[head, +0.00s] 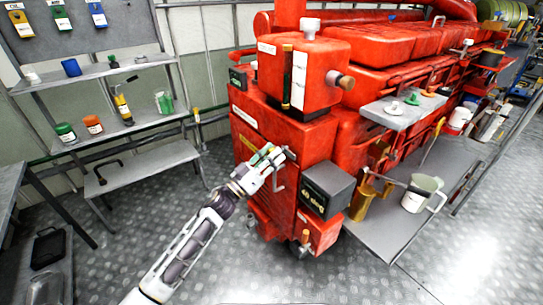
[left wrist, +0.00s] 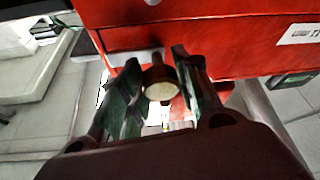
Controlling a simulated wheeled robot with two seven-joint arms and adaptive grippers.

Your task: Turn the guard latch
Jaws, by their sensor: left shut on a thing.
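My left gripper (head: 274,155) is at the front face of the red engine housing (head: 318,145) in the head view. In the left wrist view its two dark green finger pads (left wrist: 160,90) stand on either side of a round knob with a pale, brassy face, which I take as the guard latch (left wrist: 160,82). The gripper is shut on it. In the head view the fingers mostly hide the latch. My right gripper is in neither view.
A dark grey box (head: 327,189) juts out right of the gripper. A grey side shelf (head: 405,112) and a lower platform holding a white mug (head: 417,195) lie further right. Shelves with bottles (head: 122,108) stand at the left. The floor in front is clear.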

